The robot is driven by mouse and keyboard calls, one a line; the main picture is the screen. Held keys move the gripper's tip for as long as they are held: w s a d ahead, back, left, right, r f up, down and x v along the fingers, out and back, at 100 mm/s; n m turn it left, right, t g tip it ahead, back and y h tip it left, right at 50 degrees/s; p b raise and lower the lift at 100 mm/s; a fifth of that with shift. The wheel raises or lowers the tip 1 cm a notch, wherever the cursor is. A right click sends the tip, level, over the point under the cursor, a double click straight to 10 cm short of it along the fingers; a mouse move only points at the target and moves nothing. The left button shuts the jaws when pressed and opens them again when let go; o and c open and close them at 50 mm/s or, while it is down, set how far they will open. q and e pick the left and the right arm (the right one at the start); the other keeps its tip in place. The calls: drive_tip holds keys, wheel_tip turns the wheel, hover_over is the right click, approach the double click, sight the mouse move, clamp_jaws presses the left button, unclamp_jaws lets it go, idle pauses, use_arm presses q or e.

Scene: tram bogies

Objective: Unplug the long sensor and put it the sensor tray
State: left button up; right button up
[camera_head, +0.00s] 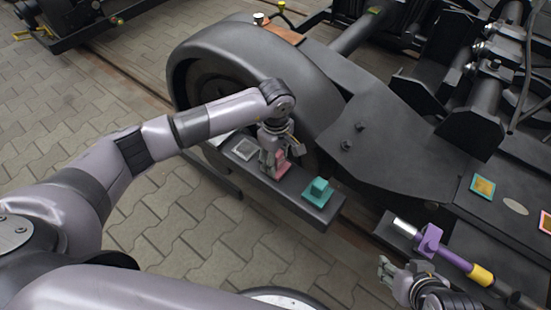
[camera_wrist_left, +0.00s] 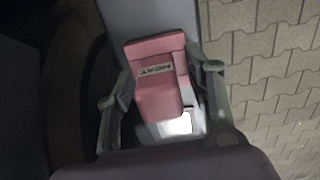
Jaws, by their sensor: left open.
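A long purple rod-shaped part (camera_head: 455,257) with a silver tip and a yellow band lies at the lower right of the head view. I cannot tell for certain that it is the long sensor. A pink block (camera_wrist_left: 158,95), with a label that seems to read HEAT, sits on a dark narrow shelf (camera_head: 318,214). My left gripper (camera_head: 271,168) is over this block. In the left wrist view its fingers stand open on either side of the block. My right gripper (camera_head: 391,272) is just below the purple part's silver end; its finger opening is unclear. I cannot identify the sensor tray with certainty.
A teal block (camera_head: 318,191) and a grey square pad (camera_head: 245,149) are also on the shelf. The large dark wheel cover (camera_head: 260,65) rises behind. Square coloured pads (camera_head: 483,187) lie at the right. Paved floor (camera_head: 165,235) is open at left front.

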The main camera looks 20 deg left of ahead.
drive_tip(key=shift+w, duration=0.1)
idle(0.4)
drive_tip(key=shift+w+a+r, duration=0.1)
drive_tip(key=shift+w+a, duration=0.05)
drive_tip(key=shift+w, duration=0.15)
use_arm(q)
drive_tip(key=shift+c, duration=0.5)
clamp_jaws()
idle(0.4)
